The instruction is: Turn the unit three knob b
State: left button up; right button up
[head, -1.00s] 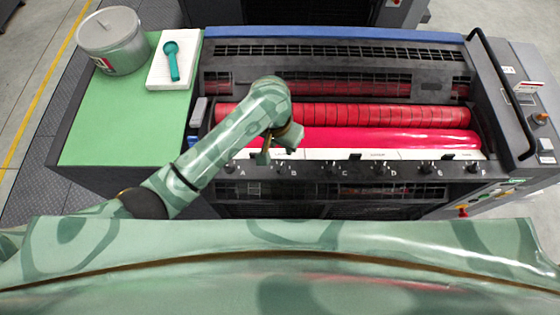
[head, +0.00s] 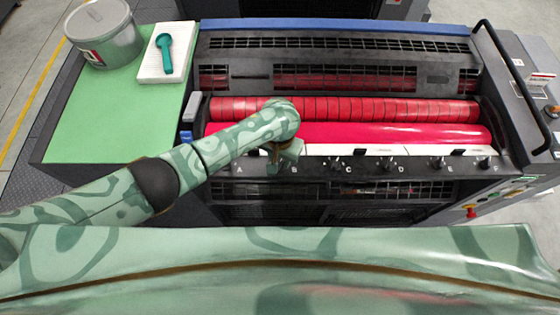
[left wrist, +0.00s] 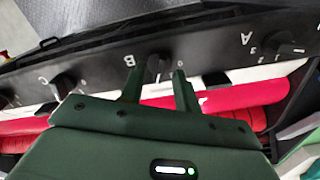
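Knob B (left wrist: 158,65), a small black knob beside a white letter B, is on the dark front rail of the ink unit in the left wrist view. My left gripper (left wrist: 158,72) is open there. Its two green fingers stand on either side of the knob, with a small gap visible on each side. In the head view my left gripper (head: 276,163) is over the rail beside the letter B and hides the knob. My right gripper is not in view. No unit number is readable.
Knob A (left wrist: 275,42) and knob C (left wrist: 65,85) flank knob B. Red rollers (head: 350,133) lie behind the rail. A grey ink can (head: 103,34) and a white pad (head: 168,55) with a teal scoop (head: 165,52) are on the green top at left.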

pick_arm(q)
jog(key=shift+f, duration=0.5)
jog(key=shift+c, duration=0.3)
grip_shut()
jog(key=shift+r+m+p, duration=0.1)
jog(key=shift+m+p, duration=0.55)
jog(key=shift+m, duration=0.35)
jog(key=shift+m+p, duration=0.6)
jog(key=shift+m, duration=0.6)
jog(key=m, duration=0.2)
jog(key=shift+m+p, duration=0.3)
jog(key=shift+m, duration=1.4)
